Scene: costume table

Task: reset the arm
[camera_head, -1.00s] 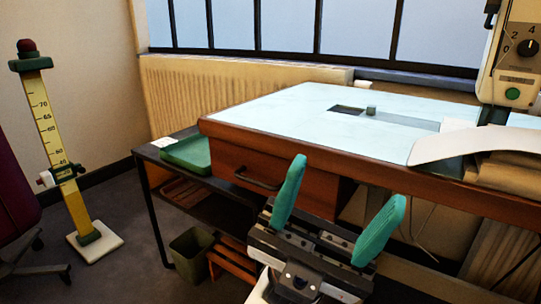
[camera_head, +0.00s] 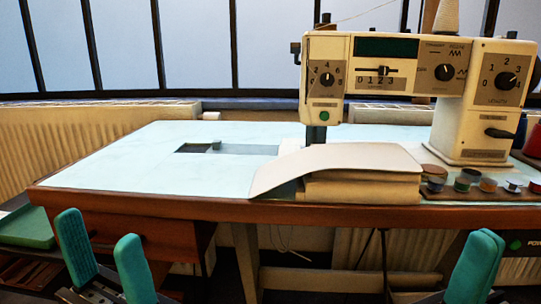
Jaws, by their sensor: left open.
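My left gripper (camera_head: 99,232) is at the lower left of the head view, in front of the table's front edge. Its two teal fingers stand apart with nothing between them, so it is open and empty. My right gripper (camera_head: 478,260) is at the lower right, also in front of the table edge. Its teal fingers overlap in this view, so I cannot tell whether it is open or shut. The lower parts of both grippers are cut off by the frame's bottom edge.
A wooden table (camera_head: 105,168) with a pale blue top spans the view. A white sewing machine (camera_head: 400,72) stands at its right. A curved white sheet (camera_head: 335,165) lies over brown folded material (camera_head: 360,188). Several spools sit at the right edge. A green tray (camera_head: 27,228) is lower left.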

